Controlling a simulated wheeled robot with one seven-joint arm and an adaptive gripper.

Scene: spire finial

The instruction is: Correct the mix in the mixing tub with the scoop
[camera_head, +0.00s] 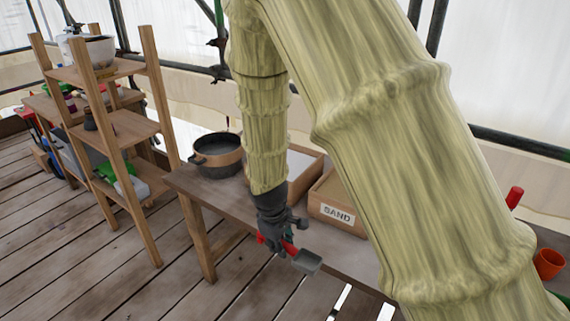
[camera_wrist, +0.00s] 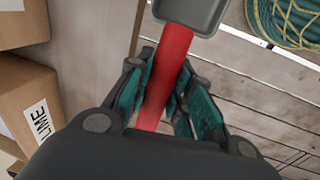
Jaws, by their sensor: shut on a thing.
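My gripper (camera_head: 273,237) is shut on the red handle of the scoop (camera_head: 307,262), in front of the wooden bench. In the wrist view the scoop's red handle (camera_wrist: 168,75) runs between the teal finger pads of my gripper (camera_wrist: 160,92), and its grey pan (camera_wrist: 193,12) points away at the top. The pan's inside looks empty there. The mixing tub appears to be the dark round tub (camera_head: 218,152) with a tan band, on the bench's left end. Its contents cannot be made out. A wooden box labelled SAND (camera_head: 337,212) and another wooden box (camera_head: 303,163) stand on the bench, partly hidden by my arm.
A box labelled LIME (camera_wrist: 38,118) shows at the left in the wrist view. A wooden shelf rack (camera_head: 117,128) stands left of the bench. An orange pot (camera_head: 548,264) is at far right. A coiled rope or net (camera_wrist: 290,20) lies on the plank floor. Floor before the bench is mostly clear.

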